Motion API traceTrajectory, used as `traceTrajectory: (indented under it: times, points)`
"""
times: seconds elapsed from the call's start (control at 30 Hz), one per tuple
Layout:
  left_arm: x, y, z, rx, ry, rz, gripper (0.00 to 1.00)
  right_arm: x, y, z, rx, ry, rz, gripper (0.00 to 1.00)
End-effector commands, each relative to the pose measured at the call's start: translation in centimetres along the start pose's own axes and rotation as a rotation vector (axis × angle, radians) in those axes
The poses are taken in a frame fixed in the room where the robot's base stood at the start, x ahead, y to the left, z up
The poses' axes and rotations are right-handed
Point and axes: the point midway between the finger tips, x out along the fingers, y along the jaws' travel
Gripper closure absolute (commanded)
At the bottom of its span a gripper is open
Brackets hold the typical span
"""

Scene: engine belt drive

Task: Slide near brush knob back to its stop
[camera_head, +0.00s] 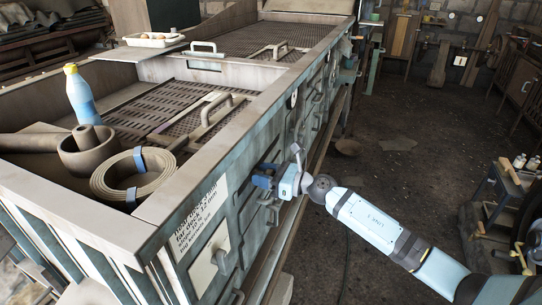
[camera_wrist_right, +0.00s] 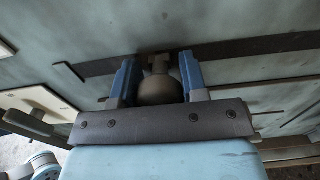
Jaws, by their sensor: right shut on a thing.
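The brush knob (camera_wrist_right: 160,88), round and grey-brown, sits between the two blue fingers of my right gripper (camera_wrist_right: 158,78) in the right wrist view. The fingers are shut on it from both sides. A dark strip (camera_wrist_right: 250,48) runs along the panel behind the knob, to both sides. In the head view my right gripper (camera_head: 265,179) is against the side of the long machine housing (camera_head: 250,150), and the knob is hidden there by the gripper. My left gripper is in neither view.
A cream plate with a handle (camera_head: 222,262) is on the near side panel, by a printed label (camera_head: 195,218). On top stand a blue bottle (camera_head: 82,95), a belt coil (camera_head: 105,183) and an egg tray (camera_head: 154,39). The floor (camera_head: 400,130) to the right is mostly open.

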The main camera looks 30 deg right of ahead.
Motion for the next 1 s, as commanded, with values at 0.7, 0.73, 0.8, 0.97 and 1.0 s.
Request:
traceTrajectory:
  times: [0.7,0.73,0.8,0.97,1.0]
  points:
    - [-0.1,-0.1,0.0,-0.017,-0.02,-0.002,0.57,0.0,2.5,0.0,0.001,-0.002,0.0,0.36]
    - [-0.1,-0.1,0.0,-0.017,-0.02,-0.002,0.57,0.0,2.5,0.0,0.001,-0.001,0.0,0.36]
    - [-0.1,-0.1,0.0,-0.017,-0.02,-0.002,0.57,0.0,2.5,0.0,0.001,-0.001,0.0,0.36]
    - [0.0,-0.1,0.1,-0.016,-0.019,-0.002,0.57,-0.7,2.4,-0.1,0.001,0.0,-0.001,0.36]
    - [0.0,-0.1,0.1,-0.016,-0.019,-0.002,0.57,-1.2,2.4,-0.1,0.001,0.001,-0.001,0.36]
